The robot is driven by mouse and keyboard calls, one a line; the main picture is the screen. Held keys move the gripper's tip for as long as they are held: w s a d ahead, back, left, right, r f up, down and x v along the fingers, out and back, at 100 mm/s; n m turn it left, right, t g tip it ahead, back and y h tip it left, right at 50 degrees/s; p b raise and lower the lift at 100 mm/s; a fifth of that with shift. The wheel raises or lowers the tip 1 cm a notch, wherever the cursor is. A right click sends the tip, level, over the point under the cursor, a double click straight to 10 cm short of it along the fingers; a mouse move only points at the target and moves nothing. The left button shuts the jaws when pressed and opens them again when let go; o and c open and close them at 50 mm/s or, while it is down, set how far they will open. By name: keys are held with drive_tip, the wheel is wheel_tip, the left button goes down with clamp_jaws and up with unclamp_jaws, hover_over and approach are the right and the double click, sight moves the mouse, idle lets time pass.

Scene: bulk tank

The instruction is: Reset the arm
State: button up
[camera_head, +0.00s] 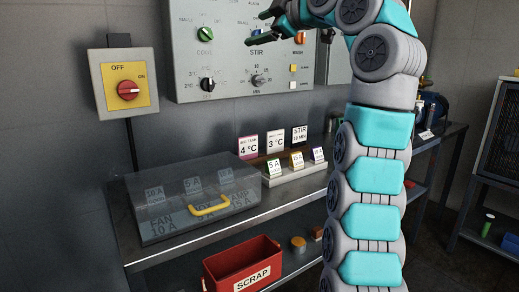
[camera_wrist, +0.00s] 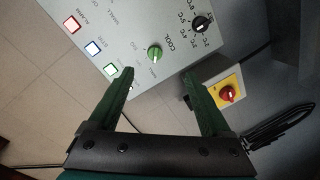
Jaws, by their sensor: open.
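My arm (camera_head: 376,180) rises on the right of the head view and bends left at the top. My gripper (camera_head: 262,28) is in front of the upper part of the grey control panel (camera_head: 183,60). In the wrist view my gripper (camera_wrist: 155,88) is open, with its two green fingers apart and nothing between the tips. I cannot tell whether a finger touches the panel.
A yellow isolator box with a red knob (camera_head: 128,90) hangs left of the panel. A clear-lidded case (camera_head: 165,205) with a yellow handle, label cards (camera_head: 275,142) and a small rack (camera_head: 297,175) stand on the bench. A red SCRAP bin (camera_head: 268,248) is below.

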drive_tip(key=s+d+f+m+g+h, duration=0.2)
drive_tip(key=s+f+m, duration=0.15)
drive_tip(key=f, duration=0.55)
drive_tip(key=s+d+f+m+g+h, duration=0.1)
drive_tip(key=s+f+m+g, duration=0.25)
drive_tip(key=f, duration=0.45)
drive_tip(key=s+d+f+m+g+h, duration=0.25)
drive_tip(key=f+m, duration=0.25)
drive_tip(key=f, duration=0.4)
drive_tip(key=s+d+f+m+g+h, duration=0.1)
drive_tip(key=s+d+f+m+g, duration=0.1)
drive_tip(key=s+f, duration=0.8)
drive_tip(key=s+d+f+m+g+h, duration=0.1)
drive_tip(key=s+d+f, duration=0.3)
drive_tip(key=s+f, duration=0.5)
drive_tip(key=s+d+f+m+g+h, duration=0.2)
drive_tip(key=s+f, duration=0.8)
drive_tip(key=s, duration=0.9)
drive_tip(key=shift+d+f+m+g, duration=0.3)
drive_tip(key=shift+d+m+g, duration=0.25)
drive_tip(key=shift+g, duration=0.45)
